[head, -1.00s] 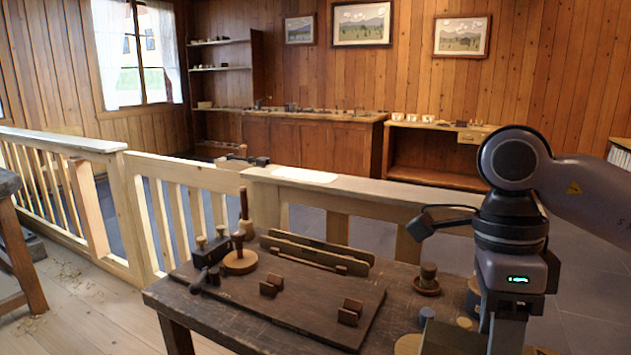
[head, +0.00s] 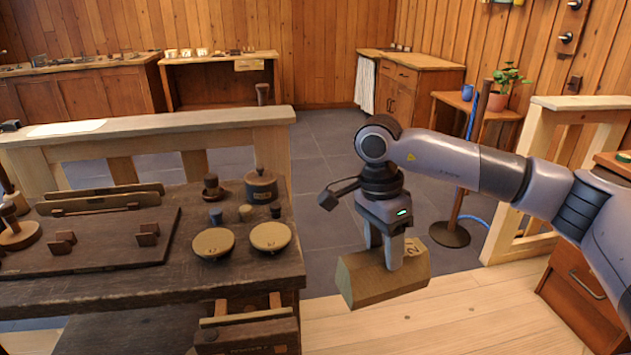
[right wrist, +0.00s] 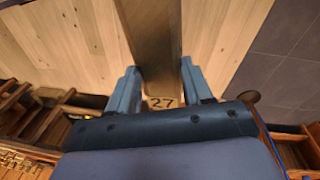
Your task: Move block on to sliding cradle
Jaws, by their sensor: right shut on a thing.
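The block (head: 375,283), a long olive-brown wooden piece with slanted faces, hangs in my right gripper (head: 384,250), right of the workbench and above the floor. In the right wrist view the two fingers (right wrist: 160,88) are shut on either side of the block (right wrist: 150,45), whose near end reads 27. On the workbench's dark board (head: 100,256) are two small slotted brown brackets, one at the left (head: 61,243) and one at the right (head: 148,234). I cannot tell for sure which part is the sliding cradle. My left gripper is out of view.
Two round discs (head: 213,243) and a lidded pot (head: 261,187) stand on the workbench (head: 230,282) at its right. An open drawer (head: 245,335) juts out below. A wooden railing (head: 150,122) runs behind. A rope post (head: 450,234) stands beyond the arm. Floor beside the bench is clear.

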